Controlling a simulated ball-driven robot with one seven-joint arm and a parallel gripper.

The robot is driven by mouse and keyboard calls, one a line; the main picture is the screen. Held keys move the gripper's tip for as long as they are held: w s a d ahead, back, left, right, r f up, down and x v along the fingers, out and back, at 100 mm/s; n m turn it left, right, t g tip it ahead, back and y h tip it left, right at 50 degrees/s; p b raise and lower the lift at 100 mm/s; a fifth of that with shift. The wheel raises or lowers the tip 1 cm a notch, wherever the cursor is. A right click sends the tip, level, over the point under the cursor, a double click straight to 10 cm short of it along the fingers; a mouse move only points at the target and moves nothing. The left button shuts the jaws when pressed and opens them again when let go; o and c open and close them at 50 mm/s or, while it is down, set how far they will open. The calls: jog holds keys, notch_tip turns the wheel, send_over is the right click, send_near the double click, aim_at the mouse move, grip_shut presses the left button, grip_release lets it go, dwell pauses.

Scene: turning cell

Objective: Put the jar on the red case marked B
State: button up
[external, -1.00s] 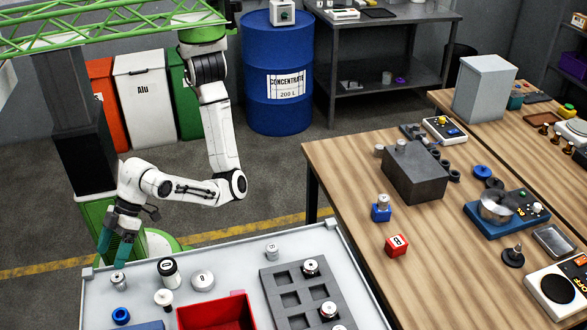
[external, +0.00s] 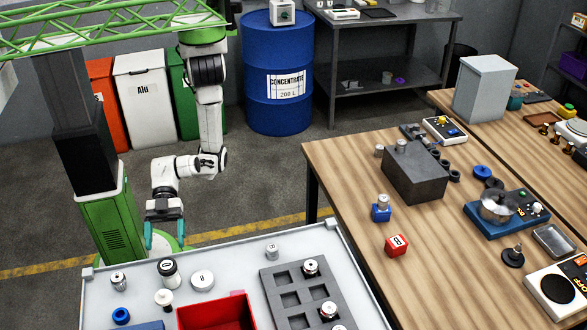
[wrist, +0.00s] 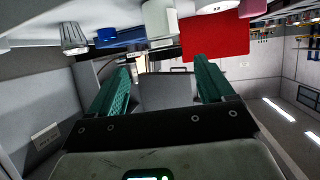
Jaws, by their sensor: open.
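The red case (external: 397,246) is a small red block with a white label, its letter reading like B, on the wooden table right of the grey tray table. A white jar with a black lid (external: 168,271), the likeliest jar, stands upright at the back left of the tray table. My gripper (external: 165,238) has its teal fingers spread and empty, behind the jar and just beyond the table's back edge. In the wrist view the open fingers (wrist: 163,75) show nothing between them but background. I cannot tell which white shape there is the jar.
A blue case (external: 381,213) bearing a cylinder stands behind the red case. A dark grey block (external: 415,172) stands farther back.

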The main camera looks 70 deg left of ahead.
aim_at(167, 265)
jog(key=x, duration=0.3)
jog(key=shift+w+p+x, duration=0.2)
jog(key=shift+x, duration=1.1)
jog(key=shift+w+p+x, duration=0.15)
jog(key=shift+w+x, duration=0.05)
jog(key=shift+x, duration=1.1)
jog(key=shift+c, duration=0.2)
jog(key=c, duration=1.1)
